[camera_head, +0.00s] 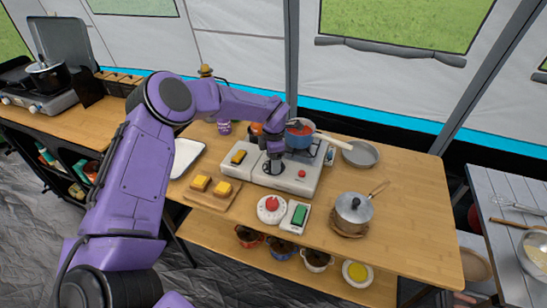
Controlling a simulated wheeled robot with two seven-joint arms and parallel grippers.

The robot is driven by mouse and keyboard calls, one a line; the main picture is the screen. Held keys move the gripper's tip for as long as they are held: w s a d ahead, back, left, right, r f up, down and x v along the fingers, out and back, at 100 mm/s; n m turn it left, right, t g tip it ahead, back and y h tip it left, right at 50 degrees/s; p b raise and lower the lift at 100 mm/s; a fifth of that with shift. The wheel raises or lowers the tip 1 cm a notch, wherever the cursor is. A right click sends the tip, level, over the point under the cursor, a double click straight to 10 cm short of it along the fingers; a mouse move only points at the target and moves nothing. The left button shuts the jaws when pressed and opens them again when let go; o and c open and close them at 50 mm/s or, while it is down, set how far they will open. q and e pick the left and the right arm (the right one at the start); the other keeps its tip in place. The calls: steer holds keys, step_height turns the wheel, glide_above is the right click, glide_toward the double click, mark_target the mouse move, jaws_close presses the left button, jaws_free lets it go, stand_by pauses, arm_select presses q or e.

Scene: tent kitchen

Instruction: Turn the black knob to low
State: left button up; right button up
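A white stove unit (310,183) stands on the wooden table in the middle of the head view. My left gripper (273,164) points down at the middle of its top. A dark round shape lies at the fingertips; it may be the black knob, but the dark gripper blends with it and hides any marking. I cannot tell whether the fingers touch it or how far apart they are. A small red knob (301,173) is to the right of the gripper. A black and yellow piece (238,157) is on the unit's left part. My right gripper is not in view.
A blue pot (299,138) sits behind the gripper, with a grey pan (361,154) to its right. In front are a red-and-white dial (271,205), a green-topped box (298,215) and a board with yellow blocks (207,201). A lidded pot (354,208) stands right.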

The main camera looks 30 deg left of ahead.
arm_select(q)
steer(key=shift+f, duration=0.15)
steer(key=c, duration=1.1)
steer(key=shift+o, duration=0.2)
